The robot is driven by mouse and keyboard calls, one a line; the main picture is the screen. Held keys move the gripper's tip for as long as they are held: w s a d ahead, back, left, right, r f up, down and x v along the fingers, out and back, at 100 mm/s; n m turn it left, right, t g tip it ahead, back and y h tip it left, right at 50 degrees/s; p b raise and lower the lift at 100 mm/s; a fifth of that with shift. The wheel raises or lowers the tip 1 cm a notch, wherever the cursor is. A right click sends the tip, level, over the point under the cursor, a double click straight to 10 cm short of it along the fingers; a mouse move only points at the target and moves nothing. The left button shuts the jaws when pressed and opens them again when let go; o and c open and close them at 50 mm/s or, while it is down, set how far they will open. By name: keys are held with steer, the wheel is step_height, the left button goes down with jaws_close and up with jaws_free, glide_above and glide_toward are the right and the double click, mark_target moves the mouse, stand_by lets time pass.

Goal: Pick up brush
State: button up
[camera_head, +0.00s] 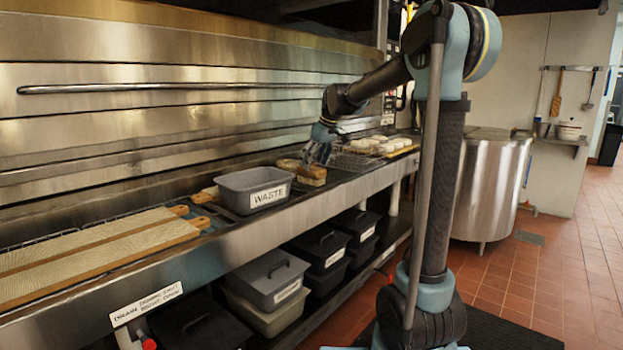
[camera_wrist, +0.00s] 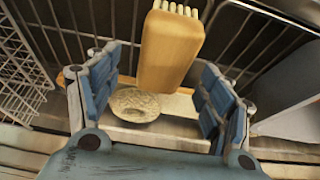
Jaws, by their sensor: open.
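A tan wooden block with a row of pale tips at its far end, apparently the brush (camera_wrist: 170,52), shows in the wrist view. It lies at the upper middle, partly between my open fingers. My gripper (camera_wrist: 158,75) has one blue-padded finger on each side, with gaps to the block. In the head view my gripper (camera_head: 318,155) points down over the counter, just right of the waste bin. A brown piece (camera_head: 289,164) lies beside it there; I cannot tell whether this is the brush.
The grey WASTE bin (camera_head: 255,190) stands close on the left. Wire racks and pale dough pieces (camera_head: 365,145) lie to the right. Long wooden boards (camera_head: 100,255) lie at the left.

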mark_target(313, 168)
steer(key=shift+s+x, duration=0.15)
steer(key=shift+x, duration=1.05)
steer(key=shift+s+x, duration=0.1)
steer(key=shift+x, duration=1.1)
steer(key=shift+d+f, duration=0.1)
steer(key=shift+f, duration=0.25)
steer(key=c, duration=1.3)
steer(key=shift+r, duration=0.1)
step_height(313, 168, up, 10)
steer(key=shift+r, duration=0.2)
steer(key=shift+o, duration=1.3)
